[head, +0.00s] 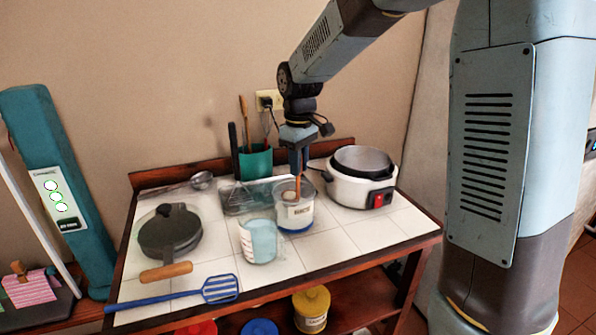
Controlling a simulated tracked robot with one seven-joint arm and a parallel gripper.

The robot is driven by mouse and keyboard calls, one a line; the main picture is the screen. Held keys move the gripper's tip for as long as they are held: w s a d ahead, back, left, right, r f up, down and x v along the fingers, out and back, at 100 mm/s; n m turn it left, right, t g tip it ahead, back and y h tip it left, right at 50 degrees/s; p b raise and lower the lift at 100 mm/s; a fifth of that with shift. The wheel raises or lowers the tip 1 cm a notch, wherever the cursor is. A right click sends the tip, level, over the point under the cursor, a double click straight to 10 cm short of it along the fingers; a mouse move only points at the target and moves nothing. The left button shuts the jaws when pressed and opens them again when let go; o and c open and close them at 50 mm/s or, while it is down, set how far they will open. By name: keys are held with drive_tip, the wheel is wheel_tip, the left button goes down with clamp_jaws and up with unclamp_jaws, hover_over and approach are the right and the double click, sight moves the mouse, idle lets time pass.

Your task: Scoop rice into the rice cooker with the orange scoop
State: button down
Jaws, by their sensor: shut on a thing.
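My gripper (298,160) points down over the clear rice container (296,214), which has a label and a blue base. It is shut on the orange scoop (298,187), whose handle runs down into the mouth of the container. The scoop's bowl is hard to make out behind the container wall, and I cannot tell whether it holds rice. The white rice cooker (350,187) with a red switch stands just right of the container. Its lid is off and a grey inner pot (363,160) shows at its top.
A measuring cup (259,240) with pale blue contents stands left and in front of the container. A dark lidded pan (170,232), blue spatula (205,290), green utensil holder (255,162) and ladle (202,180) are around it. The front right tiles are clear.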

drive_tip(key=shift+s+d+r, duration=0.1)
drive_tip(key=shift+d+r, duration=0.05)
drive_tip(key=shift+r, duration=3.85)
drive_tip(key=shift+s+d+r, duration=0.1)
drive_tip(key=shift+r, duration=0.9)
drive_tip(key=shift+s+d+r, duration=0.1)
drive_tip(key=shift+r, duration=0.9)
